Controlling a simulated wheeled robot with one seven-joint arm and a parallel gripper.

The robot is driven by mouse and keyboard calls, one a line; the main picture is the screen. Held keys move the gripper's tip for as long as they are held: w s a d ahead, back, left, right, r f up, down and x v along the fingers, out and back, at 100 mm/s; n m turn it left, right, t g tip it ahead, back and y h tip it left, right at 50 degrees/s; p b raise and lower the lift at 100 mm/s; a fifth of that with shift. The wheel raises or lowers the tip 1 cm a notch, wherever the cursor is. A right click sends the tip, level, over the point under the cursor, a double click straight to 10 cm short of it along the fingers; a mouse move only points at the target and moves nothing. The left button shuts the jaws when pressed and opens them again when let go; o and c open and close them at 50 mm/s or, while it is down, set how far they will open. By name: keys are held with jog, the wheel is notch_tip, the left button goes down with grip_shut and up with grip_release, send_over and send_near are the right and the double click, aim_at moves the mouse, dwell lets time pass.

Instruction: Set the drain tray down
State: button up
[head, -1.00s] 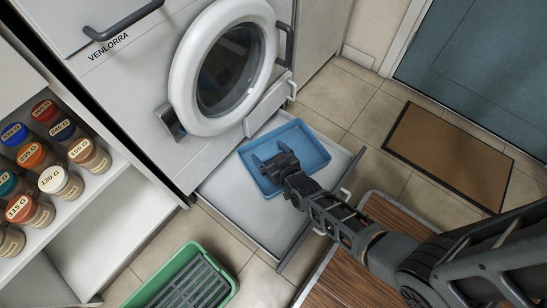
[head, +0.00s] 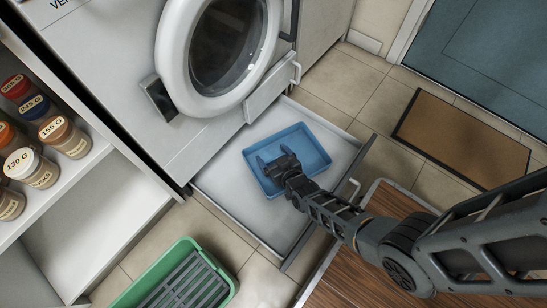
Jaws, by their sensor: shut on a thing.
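The drain tray is a shallow blue rectangular tray (head: 312,140) in the middle of the head view. It lies level within the outline of a pale pulled-out drawer (head: 222,187) under the washer. My gripper (head: 277,161) comes in from the lower right and is over the tray's near left part, shut on the tray. The exact grip point is hidden by the gripper's dark body. I cannot tell whether the tray's underside touches the drawer floor.
A white round-doored washer (head: 164,60) stands behind the drawer. A green basket (head: 128,298) with a dark rack sits at lower left. Spice jars fill a shelf (head: 85,160) at left. A brown mat (head: 460,140) lies at right. Bare drawer floor shows around the tray.

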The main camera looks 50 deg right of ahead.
jog(key=shift+f, duration=0.5)
jog(key=o, duration=1.3)
jog(key=shift+r, duration=0.1)
jog(key=shift+s+a+r, duration=0.1)
jog(key=shift+s+r, duration=0.1)
jog(key=p+v, duration=0.3)
jog(key=v, duration=0.4)
jog(key=s+a+r+n+y, duration=0.1)
jog(key=s+a+r, duration=0.2)
jog(key=r, duration=1.1)
jog(key=s+a+r+n+t+y, duration=0.1)
jog(key=s+a+r, duration=0.3)
jog(key=s+r, duration=0.6)
jog(key=s+a+r+n+t+y, duration=0.1)
jog(key=s+r, duration=0.6)
jog(key=r, duration=1.2)
jog(key=shift+a+n+y, duration=0.8)
jog(key=shift+a+y, duration=0.35)
jog(key=shift+y, duration=0.05)
